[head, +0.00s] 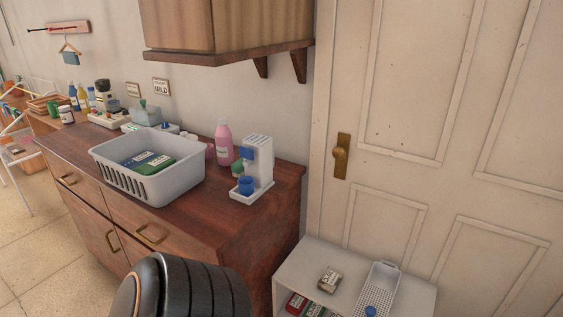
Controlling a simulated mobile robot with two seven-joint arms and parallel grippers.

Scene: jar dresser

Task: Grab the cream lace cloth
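I cannot make out a cream lace cloth anywhere in the head view. Neither of my grippers is in view. A dark, rounded, ribbed part that looks like one of my arm links shows at the bottom and covers part of the dresser front.
A wooden dresser (225,218) bears a light grey basket (181,186) holding blue and green boxes, a pink bottle (223,143), a white stand with blue cups (258,165) and several bottles. A low white shelf (300,262) bears a perforated white tray (379,278). A door stands right.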

